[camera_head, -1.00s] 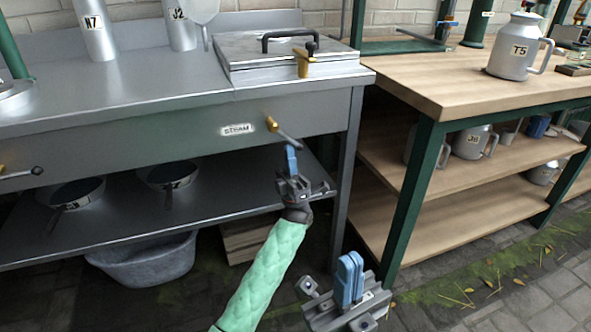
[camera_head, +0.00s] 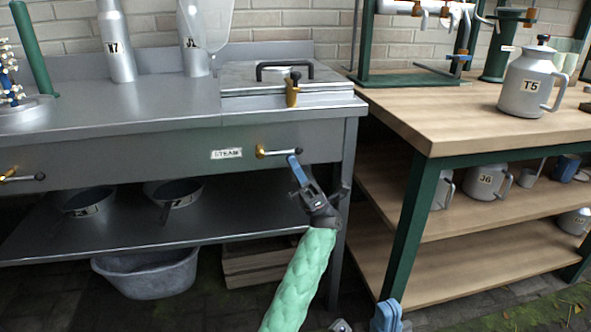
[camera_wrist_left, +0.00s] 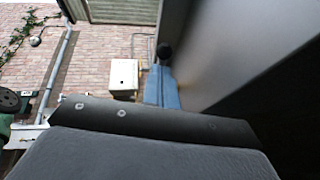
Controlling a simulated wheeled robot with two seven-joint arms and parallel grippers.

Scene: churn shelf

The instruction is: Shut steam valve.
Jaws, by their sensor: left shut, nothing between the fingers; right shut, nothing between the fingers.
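The steam valve (camera_head: 262,152) is brass, on the front panel of the steel counter, just right of the STEAM label (camera_head: 226,154). Its thin lever (camera_head: 282,152) points right, roughly level, with a dark knob at the end. My left gripper (camera_head: 293,160) is shut and empty, its blue fingertips up against the lever's knob end from below; whether they touch cannot be told. In the left wrist view the blue fingers (camera_wrist_left: 161,88) are together, with the dark knob (camera_wrist_left: 165,50) just beyond their tips. My right gripper (camera_head: 387,316) is shut at the bottom edge, mostly cut off.
Another brass valve (camera_head: 8,178) is at the far left of the panel. Pans (camera_head: 90,201) stand on the lower shelf. A grey tub (camera_head: 146,275) is on the ground. A wooden bench (camera_head: 430,120) with jug T5 (camera_head: 527,82) stands to the right.

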